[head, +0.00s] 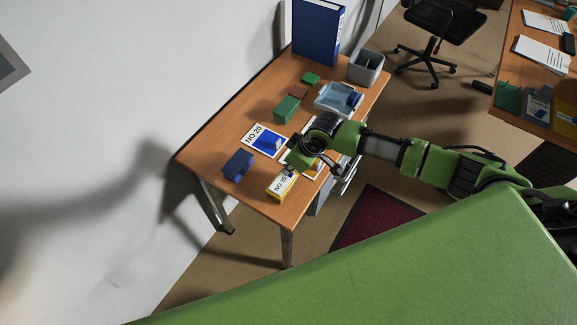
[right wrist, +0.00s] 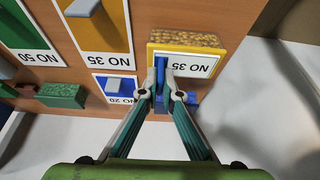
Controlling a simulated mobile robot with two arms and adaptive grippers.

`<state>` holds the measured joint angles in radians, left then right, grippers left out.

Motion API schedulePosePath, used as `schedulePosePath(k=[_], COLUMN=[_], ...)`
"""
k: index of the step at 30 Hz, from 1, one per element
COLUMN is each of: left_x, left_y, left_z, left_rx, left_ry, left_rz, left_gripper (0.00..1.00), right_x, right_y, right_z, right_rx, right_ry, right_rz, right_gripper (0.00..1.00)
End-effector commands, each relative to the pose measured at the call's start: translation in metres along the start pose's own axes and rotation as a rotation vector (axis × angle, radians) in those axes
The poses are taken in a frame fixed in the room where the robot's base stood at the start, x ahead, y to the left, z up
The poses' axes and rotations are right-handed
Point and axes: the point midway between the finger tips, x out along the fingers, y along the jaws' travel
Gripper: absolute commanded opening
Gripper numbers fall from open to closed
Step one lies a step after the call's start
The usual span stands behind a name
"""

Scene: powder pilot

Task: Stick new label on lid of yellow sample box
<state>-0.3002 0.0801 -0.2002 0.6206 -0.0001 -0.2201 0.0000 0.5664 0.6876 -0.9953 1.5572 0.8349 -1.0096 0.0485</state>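The yellow sample box (head: 285,193) stands near the desk's front left corner. A white label reading NO 35 (head: 280,184) lies flat on its top; it also shows in the right wrist view (right wrist: 190,66), framed by the yellow lid (right wrist: 187,42). My right gripper (head: 290,171) is over the box's right end. In the right wrist view its fingertips (right wrist: 161,80) close around a narrow blue block (right wrist: 160,66) at the end of the label. Whether the block touches the label is hidden. My left gripper is not in view.
A dark blue box (head: 237,165) stands beside the yellow box. The wall is at the left.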

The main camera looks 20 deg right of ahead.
Motion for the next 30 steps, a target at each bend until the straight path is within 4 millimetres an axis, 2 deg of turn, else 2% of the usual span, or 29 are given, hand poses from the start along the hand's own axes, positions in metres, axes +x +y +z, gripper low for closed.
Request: schedulePosePath(k=[14, 17, 30], left_x=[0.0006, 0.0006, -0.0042], left_y=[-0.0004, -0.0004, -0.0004], left_z=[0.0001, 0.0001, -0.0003], left_rx=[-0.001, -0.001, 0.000], left_ry=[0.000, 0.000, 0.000], left_rz=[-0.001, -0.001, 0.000], left_gripper=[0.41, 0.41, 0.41], right_x=[0.0017, 0.0018, -0.0030], right_y=[-0.0004, -0.0005, -0.0001], right_z=[0.0014, 0.0016, -0.0012], right_rx=[0.000, 0.000, 0.000], right_ry=[-0.002, -0.002, 0.000], right_rz=[-0.001, -0.001, 0.000], right_gripper=[0.00, 0.24, 0.24])
